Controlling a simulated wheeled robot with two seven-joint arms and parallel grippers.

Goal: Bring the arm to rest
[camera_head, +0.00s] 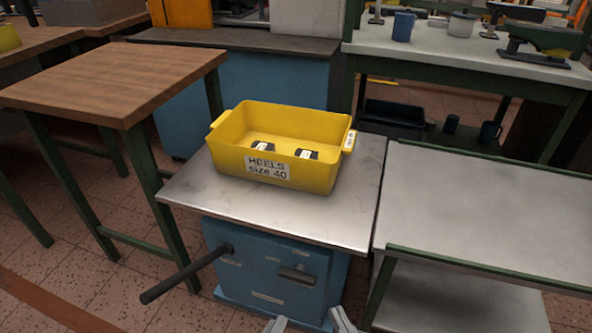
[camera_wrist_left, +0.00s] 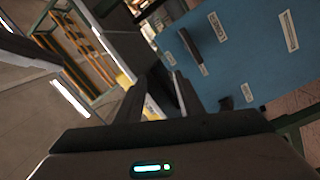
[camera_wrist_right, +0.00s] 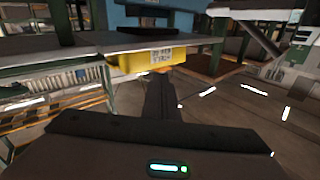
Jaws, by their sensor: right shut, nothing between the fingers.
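My left gripper (camera_head: 276,325) shows only as pale tips at the bottom edge of the head view. In the left wrist view its dark fingers (camera_wrist_left: 160,100) stand apart, and I see nothing clearly held between them. My right gripper (camera_head: 343,320) shows at the bottom edge, just right of the left one. In the right wrist view its fingers (camera_wrist_right: 160,100) are together, with nothing between them. Both grippers are in front of the blue machine, apart from the yellow bin (camera_head: 225,160). Most of both arms is out of view.
The yellow bin, labelled "HEELS size 40", stands on a metal-topped blue machine (camera_head: 330,222) and holds two dark labelled pieces (camera_head: 306,154). A black bar (camera_head: 185,275) juts from the machine. A wooden table (camera_head: 110,80) stands left, a grey bench (camera_head: 480,215) right.

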